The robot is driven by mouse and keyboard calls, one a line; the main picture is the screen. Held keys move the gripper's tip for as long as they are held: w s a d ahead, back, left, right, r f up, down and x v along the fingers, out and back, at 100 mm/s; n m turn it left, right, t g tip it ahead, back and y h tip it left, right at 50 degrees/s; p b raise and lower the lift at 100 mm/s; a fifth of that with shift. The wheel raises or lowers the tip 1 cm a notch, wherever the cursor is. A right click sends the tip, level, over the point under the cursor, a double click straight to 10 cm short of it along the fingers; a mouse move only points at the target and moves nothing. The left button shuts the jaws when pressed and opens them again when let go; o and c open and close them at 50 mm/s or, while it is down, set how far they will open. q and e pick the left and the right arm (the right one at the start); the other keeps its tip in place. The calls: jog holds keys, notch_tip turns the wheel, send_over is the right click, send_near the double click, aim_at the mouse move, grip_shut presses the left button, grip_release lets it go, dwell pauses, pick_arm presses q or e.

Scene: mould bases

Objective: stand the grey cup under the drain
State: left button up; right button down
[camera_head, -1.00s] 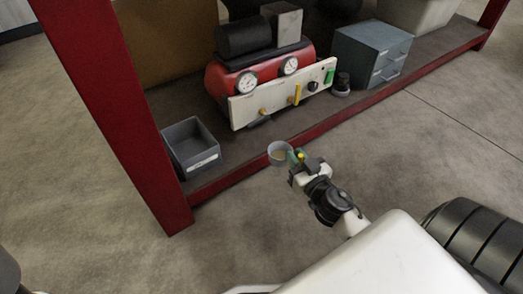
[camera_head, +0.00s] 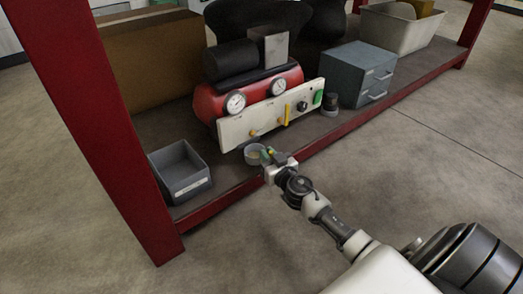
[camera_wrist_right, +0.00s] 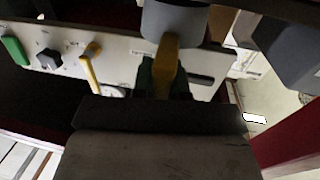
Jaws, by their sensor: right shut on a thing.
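The grey cup (camera_head: 254,158) is held at the front edge of the shelf, in front of the red machine's white panel (camera_head: 262,121). My right gripper (camera_head: 268,154) is shut on it from the right; green fingers and a yellow part show there. In the right wrist view the cup (camera_wrist_right: 175,20) is at the top centre, beyond the fingertips (camera_wrist_right: 163,75), with the panel behind. A small yellow tap (camera_head: 253,133) sits low on the panel, just above and behind the cup in the head view. I cannot tell whether the cup touches the shelf. My left gripper is not in view.
A grey open bin (camera_head: 181,174) stands on the shelf to the left. A red post (camera_head: 95,130) and the shelf's red front edge (camera_head: 226,196) border the space.

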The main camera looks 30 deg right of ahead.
jog(key=w, duration=0.4)
jog(key=shift+d+b, duration=0.2)
jog(key=shift+b, duration=0.15)
jog(key=shift+s+f, duration=0.15)
jog(key=shift+f, duration=0.15)
jog(key=shift+f, duration=0.1)
jog(key=shift+f+b, duration=0.15)
jog(key=shift+b, duration=0.3)
jog(key=c, duration=1.1)
grip_release()
jog(key=shift+c, duration=0.2)
